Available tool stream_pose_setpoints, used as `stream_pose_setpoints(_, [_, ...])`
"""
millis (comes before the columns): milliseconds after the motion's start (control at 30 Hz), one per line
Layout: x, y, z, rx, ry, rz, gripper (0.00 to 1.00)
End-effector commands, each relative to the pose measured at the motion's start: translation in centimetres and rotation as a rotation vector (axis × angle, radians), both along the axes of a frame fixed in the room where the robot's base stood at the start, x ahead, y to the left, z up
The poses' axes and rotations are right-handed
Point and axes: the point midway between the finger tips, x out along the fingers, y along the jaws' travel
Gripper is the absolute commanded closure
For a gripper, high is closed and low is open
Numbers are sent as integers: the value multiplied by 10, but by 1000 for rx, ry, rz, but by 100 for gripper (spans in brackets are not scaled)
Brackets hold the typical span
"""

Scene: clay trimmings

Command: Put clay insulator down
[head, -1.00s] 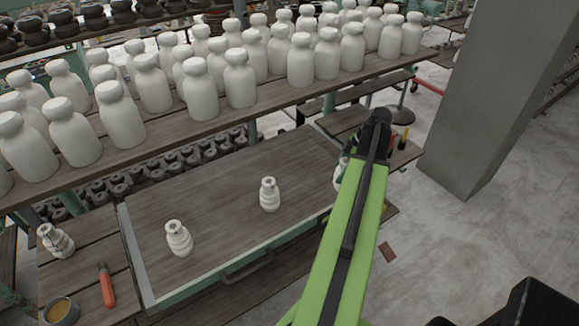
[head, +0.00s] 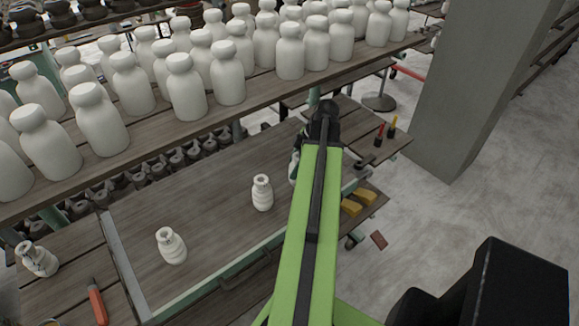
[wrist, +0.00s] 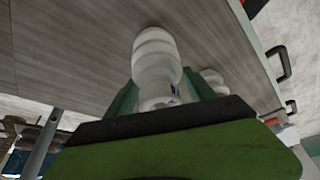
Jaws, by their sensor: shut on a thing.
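My gripper (wrist: 160,92) is shut on a white ribbed clay insulator (wrist: 154,55), which shows between its two green fingers in the wrist view. In the head view my green arm hides most of the gripper, and only a sliver of the held insulator (head: 294,166) shows at the arm's left side. It is over the right part of the wooden worktop (head: 215,190). I cannot tell whether its base touches the wood. Two similar insulators stand on the worktop, one near the middle (head: 262,193) and one at the front left (head: 171,246).
Another insulator (head: 37,259) lies tilted on the left bench, near an orange-handled tool (head: 97,301). A shelf (head: 150,130) of many white bottle-shaped pieces runs behind the worktop. A concrete pillar (head: 475,90) stands at the right. Yellow blocks (head: 360,202) lie on a lower board.

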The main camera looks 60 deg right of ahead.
Motion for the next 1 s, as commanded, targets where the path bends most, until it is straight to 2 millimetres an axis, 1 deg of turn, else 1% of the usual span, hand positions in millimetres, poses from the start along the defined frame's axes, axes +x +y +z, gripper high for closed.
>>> stream_pose_setpoints(33, [-2,-1,-6,0,0,-3,100])
stream_pose_setpoints(233, [-3,-2,-3,0,0,-5,100])
stream_pose_setpoints(367, [-4,-3,-7,0,0,-8,100])
stream_pose_setpoints(400, [-4,-3,-7,-1,1,-8,34])
stream_pose_setpoints(533, [-4,-3,-6,0,1,-9,17])
stream_pose_setpoints(567, [-4,-3,-6,0,1,-9,15])
stream_pose_setpoints(867, [-5,-4,-4,-1,1,-10,15])
stream_pose_setpoints(967, [-7,-5,8,0,1,-11,15])
stream_pose_setpoints(1000, [-9,-7,16,0,1,-12,15])
